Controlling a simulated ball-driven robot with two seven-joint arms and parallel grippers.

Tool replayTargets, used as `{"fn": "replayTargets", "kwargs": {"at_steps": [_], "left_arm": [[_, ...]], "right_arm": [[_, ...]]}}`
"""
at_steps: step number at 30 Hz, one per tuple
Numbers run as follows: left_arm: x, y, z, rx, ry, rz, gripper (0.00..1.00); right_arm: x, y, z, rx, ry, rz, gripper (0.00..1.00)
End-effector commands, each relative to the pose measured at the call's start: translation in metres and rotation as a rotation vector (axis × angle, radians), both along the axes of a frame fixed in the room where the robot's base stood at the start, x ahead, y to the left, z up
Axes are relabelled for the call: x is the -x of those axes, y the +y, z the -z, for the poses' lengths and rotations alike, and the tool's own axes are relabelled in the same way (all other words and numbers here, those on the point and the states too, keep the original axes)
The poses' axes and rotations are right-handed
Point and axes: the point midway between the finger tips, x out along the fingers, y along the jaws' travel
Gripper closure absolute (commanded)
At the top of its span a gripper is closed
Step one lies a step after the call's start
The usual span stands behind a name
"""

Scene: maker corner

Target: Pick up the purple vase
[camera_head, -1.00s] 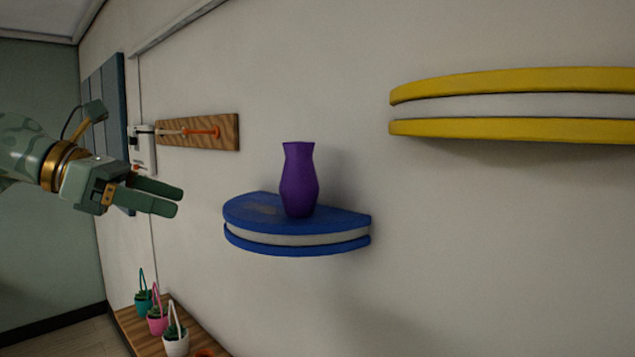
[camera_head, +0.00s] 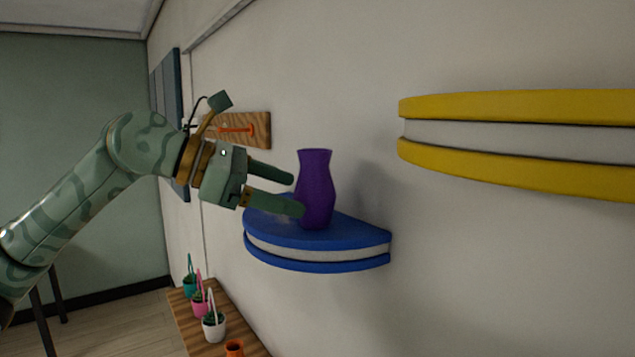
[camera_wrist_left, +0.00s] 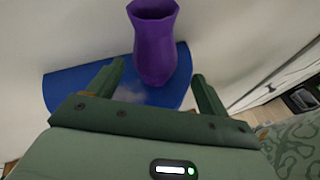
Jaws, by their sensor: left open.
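The purple vase (camera_head: 317,188) stands upright on the half-round blue shelf (camera_head: 318,258) fixed to the wall. My left gripper (camera_head: 297,193) is open, level with the vase and just left of it in the head view, with the fingertips close to its side. In the left wrist view the vase (camera_wrist_left: 155,45) rises just beyond the fingertips (camera_wrist_left: 160,75), about centred between the two fingers, with the blue shelf (camera_wrist_left: 75,80) beneath. I cannot tell whether a finger touches it. My right gripper is not in view.
A larger yellow and white shelf (camera_head: 520,105) juts from the wall at the upper right. A wooden board (camera_head: 262,130) hangs behind my left gripper. Below, a wooden surface (camera_head: 185,312) holds small potted plants (camera_head: 213,325) and an orange cup (camera_head: 234,348).

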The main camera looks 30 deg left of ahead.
Motion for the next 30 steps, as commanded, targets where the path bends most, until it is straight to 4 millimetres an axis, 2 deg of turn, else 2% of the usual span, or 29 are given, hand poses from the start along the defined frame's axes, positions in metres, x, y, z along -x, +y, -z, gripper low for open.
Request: {"fn": "replayTargets", "kwargs": {"at_steps": [5,9,12,21,26,27,30], "left_arm": [[-0.011,-0.008,0.003,0.001,0.000,0.002,0.21],[-0.032,-0.018,0.007,0.002,0.001,0.003,0.21],[-0.042,-0.026,0.015,0.001,0.001,0.003,0.21],[-0.047,-0.030,0.020,0.001,-0.001,0.000,0.21],[-0.047,-0.030,0.020,0.000,-0.001,0.001,0.66],[-0.047,-0.030,0.020,-0.001,-0.001,0.000,0.70],[-0.047,-0.030,0.020,0.000,-0.002,0.000,0.70]], "right_arm": [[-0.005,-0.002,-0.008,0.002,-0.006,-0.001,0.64],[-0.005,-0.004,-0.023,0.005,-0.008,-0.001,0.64],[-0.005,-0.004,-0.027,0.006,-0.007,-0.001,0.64],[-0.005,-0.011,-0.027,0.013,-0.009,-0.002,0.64],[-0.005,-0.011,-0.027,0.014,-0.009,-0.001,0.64],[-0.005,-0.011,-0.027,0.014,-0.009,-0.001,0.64],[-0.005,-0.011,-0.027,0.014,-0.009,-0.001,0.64]]}}
